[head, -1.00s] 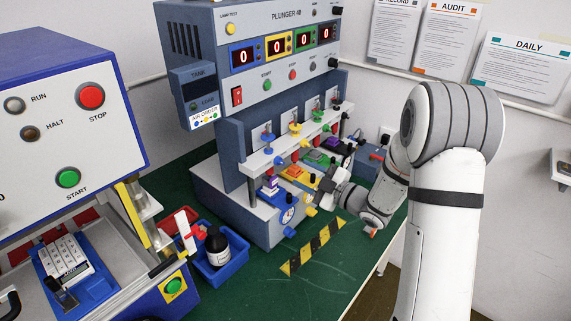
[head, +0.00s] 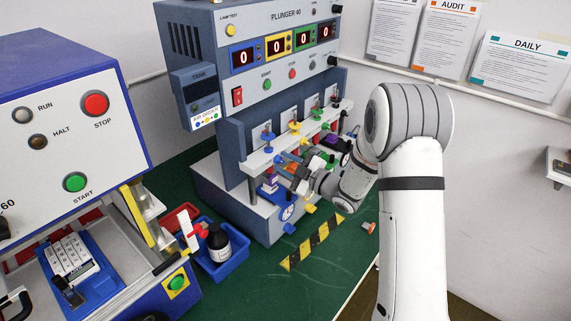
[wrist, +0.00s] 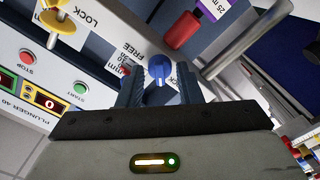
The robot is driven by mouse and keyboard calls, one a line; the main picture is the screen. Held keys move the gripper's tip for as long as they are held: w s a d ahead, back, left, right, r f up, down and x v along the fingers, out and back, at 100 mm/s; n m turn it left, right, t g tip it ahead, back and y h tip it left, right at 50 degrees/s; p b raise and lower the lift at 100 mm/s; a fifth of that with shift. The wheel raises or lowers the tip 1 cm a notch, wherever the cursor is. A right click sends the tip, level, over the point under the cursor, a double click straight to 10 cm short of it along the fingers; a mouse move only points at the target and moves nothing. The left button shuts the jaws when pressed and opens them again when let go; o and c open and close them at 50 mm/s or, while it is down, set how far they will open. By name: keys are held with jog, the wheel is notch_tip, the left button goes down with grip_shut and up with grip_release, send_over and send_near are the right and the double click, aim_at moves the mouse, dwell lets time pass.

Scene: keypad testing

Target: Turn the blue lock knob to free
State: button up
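The blue lock knob (wrist: 158,68) shows in the wrist view between the two fingers of my gripper (wrist: 160,88). The fingers are apart, one on each side of it; I cannot tell whether they touch it. FREE and LOCK lettering shows on the white panel near the knob. In the head view, a small blue knob (head: 278,160) sticks out of the front of the white bar (head: 258,160), at the left end of the row. My gripper (head: 294,170) is close to its right, partly hidden by my own wrist.
A yellow knob (wrist: 60,22) stands beside the blue one in the wrist view. The plunger machine (head: 205,80) rises behind.

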jog(key=c, duration=0.6)
jog(key=shift+c, duration=0.2)
jog(key=m+b, duration=0.3)
jog(key=m, duration=0.4)
jog(key=shift+w+r+m+p, duration=0.1)
jog(key=shift+m+p, duration=0.3)
jog(key=shift+m, duration=2.35)
jog(key=shift+r+m+p, duration=0.1)
jog(key=shift+m+p, duration=0.3)
jog(key=shift+m, duration=2.35)
